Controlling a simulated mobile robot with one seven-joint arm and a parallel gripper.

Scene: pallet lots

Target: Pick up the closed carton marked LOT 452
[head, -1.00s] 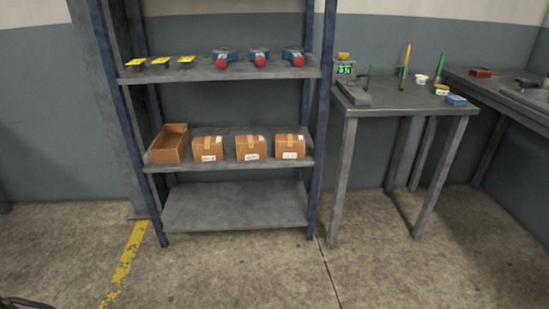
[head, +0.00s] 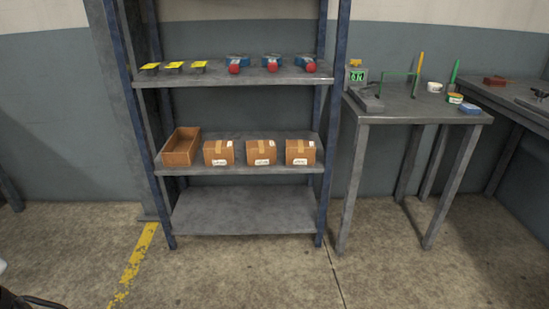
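Three closed brown cartons with tape and white labels stand in a row on the middle shelf in the head view: a left one (head: 218,153), a middle one (head: 261,153) and a right one (head: 300,153). The label writing is too small to read, so I cannot tell which is LOT 452. An open, empty-looking brown carton (head: 181,147) stands at the left end of the same shelf.
The shelf rack (head: 245,221) has blue posts at its sides, and its bottom shelf is empty. Its top shelf holds yellow-topped items (head: 174,66) and blue-and-red items (head: 271,63). A grey table (head: 420,110) stands to the right. The floor in front is clear.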

